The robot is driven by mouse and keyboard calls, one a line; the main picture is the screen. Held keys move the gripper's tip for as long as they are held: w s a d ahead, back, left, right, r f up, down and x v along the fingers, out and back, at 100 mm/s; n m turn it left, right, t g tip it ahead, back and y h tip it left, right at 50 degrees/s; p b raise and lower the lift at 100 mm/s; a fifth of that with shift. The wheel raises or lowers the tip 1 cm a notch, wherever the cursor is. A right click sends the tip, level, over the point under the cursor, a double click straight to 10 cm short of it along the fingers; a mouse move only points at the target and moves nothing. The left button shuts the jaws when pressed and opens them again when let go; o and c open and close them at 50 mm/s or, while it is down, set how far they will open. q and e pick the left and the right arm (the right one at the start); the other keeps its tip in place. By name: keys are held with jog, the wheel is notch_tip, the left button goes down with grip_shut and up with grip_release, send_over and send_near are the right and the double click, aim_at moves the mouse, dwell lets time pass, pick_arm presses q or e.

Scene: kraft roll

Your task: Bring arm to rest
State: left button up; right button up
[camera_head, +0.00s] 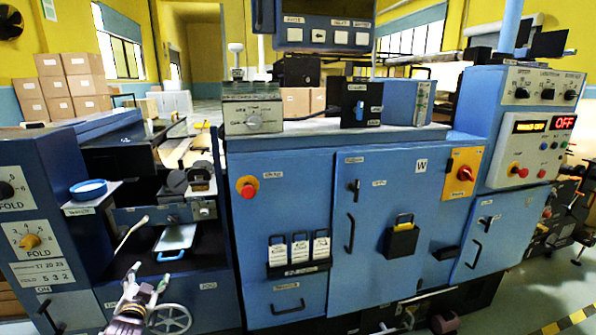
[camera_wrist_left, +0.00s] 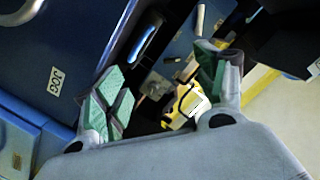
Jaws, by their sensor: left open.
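My left gripper (camera_head: 149,278) is at the lower left of the head view, fingers pointing up, in front of the blue machine's left bay. It is open, and nothing shows between its fingers. In the left wrist view its two green-padded fingers (camera_wrist_left: 163,82) stand wide apart. Parts of the machine and a yellow item (camera_wrist_left: 183,104) show behind and between them. My right gripper is in neither view.
A tray with a blue handle (camera_head: 176,240) and a handwheel (camera_head: 169,319) are near the left gripper. A blue round dish (camera_head: 88,188) sits on a ledge at left. The blue cabinet (camera_head: 285,225) stands to the right. Floor (camera_head: 535,295) is open at far right.

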pick_arm(q)
jog(key=s+d+f+n+g+h, duration=0.1)
jog(key=s+d+f+g, duration=0.2)
jog(key=f, duration=0.5)
jog(key=s+d+f+n+g+h, duration=0.1)
jog(key=s+d+f+g, duration=0.15)
jog(key=f, duration=0.45)
jog(key=s+d+f+n+g+h, duration=0.1)
jog(key=s+d+f+g, duration=0.25)
jog(key=f, duration=0.45)
jog(key=s+d+f+g+h, duration=0.1)
jog(key=s+d+f, duration=0.4)
jog(key=s, duration=0.3)
jog(key=s+d+f+g, duration=0.2)
jog(key=s+d+f, duration=0.4)
jog(key=s, duration=0.3)
jog(key=s+d+f+m+g+h+p, duration=0.1)
jog(key=s+d+f, duration=0.4)
jog(key=s+f, duration=0.2)
jog(key=shift+s+d+g+h, duration=0.25)
jog(key=shift+s+g+h, duration=0.05)
jog(key=shift+s, duration=0.45)
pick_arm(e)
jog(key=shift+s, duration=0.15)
pick_arm(q)
jog(key=shift+s+p, duration=0.15)
jog(key=shift+p, duration=0.4)
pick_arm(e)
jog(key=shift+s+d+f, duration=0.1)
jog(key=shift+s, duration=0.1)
